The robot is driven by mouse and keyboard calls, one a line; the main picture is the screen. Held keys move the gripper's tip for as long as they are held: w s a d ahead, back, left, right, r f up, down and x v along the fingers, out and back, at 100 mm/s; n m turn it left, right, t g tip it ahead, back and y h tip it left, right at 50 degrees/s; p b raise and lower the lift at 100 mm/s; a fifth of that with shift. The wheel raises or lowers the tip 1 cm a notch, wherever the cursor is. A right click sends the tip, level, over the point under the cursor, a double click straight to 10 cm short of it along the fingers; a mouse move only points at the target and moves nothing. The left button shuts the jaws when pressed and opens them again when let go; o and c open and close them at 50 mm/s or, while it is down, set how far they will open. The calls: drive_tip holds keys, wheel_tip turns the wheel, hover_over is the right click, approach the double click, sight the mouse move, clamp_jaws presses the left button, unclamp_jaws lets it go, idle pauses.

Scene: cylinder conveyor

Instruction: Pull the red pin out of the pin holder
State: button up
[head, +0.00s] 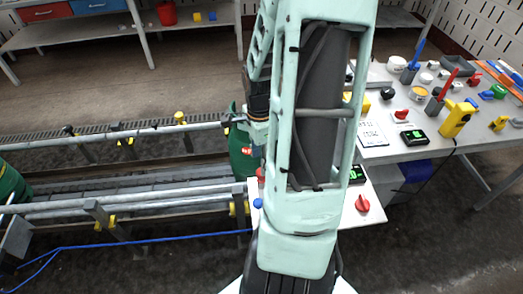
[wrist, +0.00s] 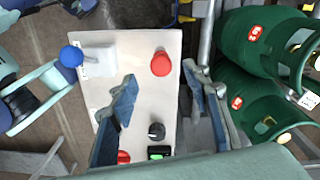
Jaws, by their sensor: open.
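A red pin (head: 449,79) stands tilted in a dark pin holder (head: 434,107) on the grey table at the right in the head view. The wrist view does not show this pin or holder. My gripper (wrist: 159,74) is open and empty in the wrist view, its two blue-grey fingers apart above a white panel. In the head view my arm fills the middle and hides most of the gripper. The gripper is well to the left of the red pin.
A blue pin (head: 417,53) stands in another holder behind the red pin. A yellow device (head: 456,119) and a red knob (head: 401,115) are close by. The white panel (wrist: 144,45) has a blue ball (wrist: 71,56). Green cylinders (wrist: 259,45) lie beside it, by a railed conveyor (head: 160,203).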

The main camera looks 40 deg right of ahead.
sight(261, 179)
wheel_tip(261, 179, down, 8)
drive_tip(key=shift+r+b, duration=0.1)
drive_tip(key=shift+b, duration=0.2)
drive_tip(key=shift+c, duration=0.6)
clamp_jaws()
